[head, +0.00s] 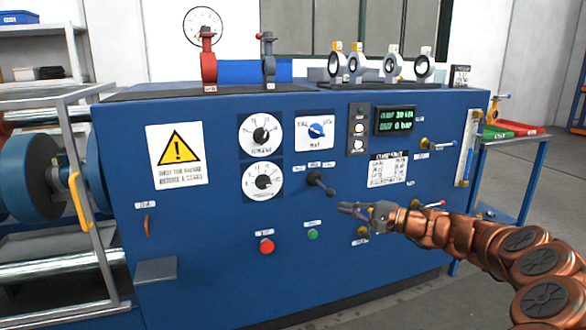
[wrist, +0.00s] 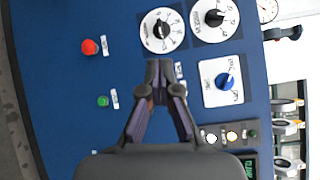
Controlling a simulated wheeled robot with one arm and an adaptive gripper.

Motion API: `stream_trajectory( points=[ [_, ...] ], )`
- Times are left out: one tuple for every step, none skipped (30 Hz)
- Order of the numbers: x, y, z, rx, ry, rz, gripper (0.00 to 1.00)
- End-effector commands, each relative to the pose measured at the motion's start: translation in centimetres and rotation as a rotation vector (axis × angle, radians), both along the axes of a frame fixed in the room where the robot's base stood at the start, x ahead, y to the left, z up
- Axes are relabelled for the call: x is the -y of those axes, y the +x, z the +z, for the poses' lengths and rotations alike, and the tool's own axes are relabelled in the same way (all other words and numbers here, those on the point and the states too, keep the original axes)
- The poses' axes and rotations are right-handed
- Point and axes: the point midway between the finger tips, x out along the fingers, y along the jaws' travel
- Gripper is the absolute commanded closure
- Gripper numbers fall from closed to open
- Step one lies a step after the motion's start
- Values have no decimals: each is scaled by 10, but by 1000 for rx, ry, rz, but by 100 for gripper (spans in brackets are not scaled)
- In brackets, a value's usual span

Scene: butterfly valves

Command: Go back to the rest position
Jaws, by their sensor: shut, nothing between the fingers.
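My gripper (head: 345,209) is at the end of my copper-coloured arm, in front of the blue cabinet's front panel. In the head view it points left, beside a black lever handle (head: 320,184). In the wrist view my gripper (wrist: 158,70) has its fingertips together with nothing between them. The lever is mostly hidden behind the fingers in the wrist view. I cannot tell whether the fingers touch the panel or the lever.
The blue cabinet (head: 220,230) carries a red button (head: 266,246), a green button (head: 313,234), dials (head: 260,134), a blue knob (head: 316,130) and a display (head: 396,119). Valves (head: 338,65) stand on top. A metal rail (head: 90,200) stands left. Floor at the right is partly clear.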

Motion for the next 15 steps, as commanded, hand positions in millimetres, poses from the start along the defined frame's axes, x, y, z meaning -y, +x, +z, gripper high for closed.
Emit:
stream_trajectory(
  points=[
    [-22, -18, 32, 7, -27, 56, 100],
    [-34, -29, 43, 11, -47, 90, 100],
    [-49, -43, 55, 14, -75, 131, 100],
    [-60, -55, 65, 17, -97, 162, 100],
    [-71, -67, 74, 20, -123, 195, 100],
    [-84, -84, 85, 22, -155, 237, 100],
    [-93, -97, 92, 24, -180, 267, 100],
    [-101, -109, 98, 24, -210, 295, 100],
    [-110, -126, 107, 26, -246, 331, 100],
    [-118, -139, 113, 26, -274, 360, 100],
    [-124, -152, 117, 25, -305, 388, 100],
    [-130, -169, 123, 26, -344, 420, 100],
    [-135, -182, 128, 26, -376, 444, 100],
    [-139, -195, 131, 24, -409, 469, 100],
    [-143, -212, 135, 18, -450, 500, 100]
  ],
)
